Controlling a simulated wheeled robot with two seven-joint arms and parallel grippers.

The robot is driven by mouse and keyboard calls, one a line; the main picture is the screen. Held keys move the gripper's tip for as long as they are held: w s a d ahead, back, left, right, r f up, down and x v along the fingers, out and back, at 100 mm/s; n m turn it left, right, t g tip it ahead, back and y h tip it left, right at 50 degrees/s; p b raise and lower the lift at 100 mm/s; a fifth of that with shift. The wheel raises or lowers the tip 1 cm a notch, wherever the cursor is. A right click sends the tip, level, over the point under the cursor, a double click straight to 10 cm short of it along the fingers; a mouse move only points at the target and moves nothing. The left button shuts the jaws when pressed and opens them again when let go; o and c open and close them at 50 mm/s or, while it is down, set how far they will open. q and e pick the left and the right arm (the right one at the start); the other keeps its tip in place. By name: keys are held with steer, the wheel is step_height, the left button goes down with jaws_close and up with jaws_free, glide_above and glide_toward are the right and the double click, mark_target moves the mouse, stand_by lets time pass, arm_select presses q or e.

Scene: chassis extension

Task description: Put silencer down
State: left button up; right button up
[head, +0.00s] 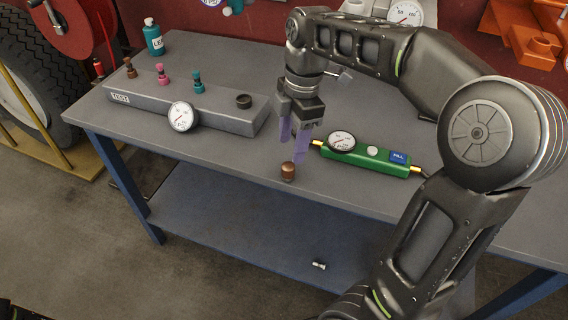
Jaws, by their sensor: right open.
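A small brown, copper-coloured cylinder (288,171), which looks like the silencer, stands upright on the grey tabletop near its front edge. My right gripper (293,148) points down just above and behind it. Its two purple fingers are apart, with nothing seen between them. My left gripper is not in view.
A grey test block (190,107) with coloured fittings and a round gauge (181,116) is at left. A green gauge unit (365,158) lies right of the gripper. A teal bottle (154,40) stands at the back left. A small metal part (319,265) lies on the lower shelf.

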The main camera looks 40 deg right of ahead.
mark_target(288, 165)
steer(key=shift+s+r, duration=0.1)
steer(key=shift+s, duration=0.15)
steer(key=shift+w+a+f, duration=0.1)
steer(key=shift+f, duration=0.6)
steer(key=shift+w+a+f, duration=0.1)
steer(key=shift+f, duration=0.55)
steer(key=shift+w+a+f, duration=0.1)
steer(key=shift+a+f, duration=0.05)
steer(key=shift+f, duration=1.15)
steer(key=shift+a+f, duration=0.1)
steer(key=shift+f, duration=1.2)
jaws_close()
